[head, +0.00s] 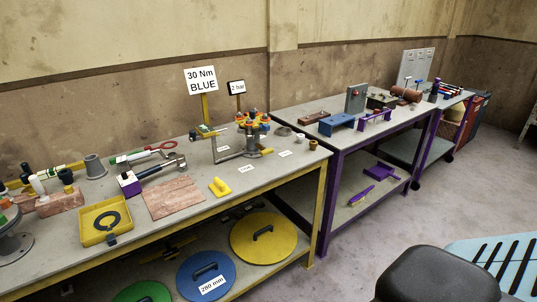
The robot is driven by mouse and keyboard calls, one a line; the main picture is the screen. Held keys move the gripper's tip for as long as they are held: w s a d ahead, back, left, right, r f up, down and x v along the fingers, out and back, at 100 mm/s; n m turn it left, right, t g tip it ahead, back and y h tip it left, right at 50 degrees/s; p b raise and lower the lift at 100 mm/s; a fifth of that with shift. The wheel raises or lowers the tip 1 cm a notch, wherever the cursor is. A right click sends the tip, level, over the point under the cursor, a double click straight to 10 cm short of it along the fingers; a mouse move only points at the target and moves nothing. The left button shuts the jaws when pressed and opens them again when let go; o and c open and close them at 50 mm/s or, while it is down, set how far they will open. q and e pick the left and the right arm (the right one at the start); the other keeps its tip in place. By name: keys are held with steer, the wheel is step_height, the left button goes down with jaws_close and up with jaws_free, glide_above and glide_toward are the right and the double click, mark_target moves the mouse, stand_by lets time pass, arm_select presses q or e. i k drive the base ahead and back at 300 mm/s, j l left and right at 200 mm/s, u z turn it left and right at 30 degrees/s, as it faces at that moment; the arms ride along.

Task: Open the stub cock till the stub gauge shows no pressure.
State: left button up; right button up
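Neither of my grippers is in view. I cannot make out the stub cock or the stub gauge for certain at this distance. A pipe assembly (245,150) with grey pipe and coloured fittings stands at the back right of the yellow-framed table (215,195). Orange, yellow and blue parts (258,120) sit on its top, too small to tell apart. A sign reading "30 Nm BLUE" (201,80) and a small "2 bar" sign (236,87) stand behind it.
The yellow-framed table also holds a yellow tray (89,238), a reddish mat (173,199) and a yellow-handled tool (219,187). Coloured discs (264,238) lie on its lower shelf. A purple-framed table (338,142) stands beyond. A light-blue slotted panel (500,262) is at lower right.

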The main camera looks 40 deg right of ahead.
mark_target(264, 152)
steer(key=l+u, duration=0.1)
steer(key=l, duration=0.7)
steer(key=l+u, duration=0.15)
steer(key=l, duration=0.65)
steer(key=l+u, duration=0.1)
steer(key=l, duration=0.75)
steer(key=l+u, duration=0.1)
steer(key=l, duration=0.7)
steer(key=k+l+u, duration=0.15)
steer(key=l, duration=0.65)
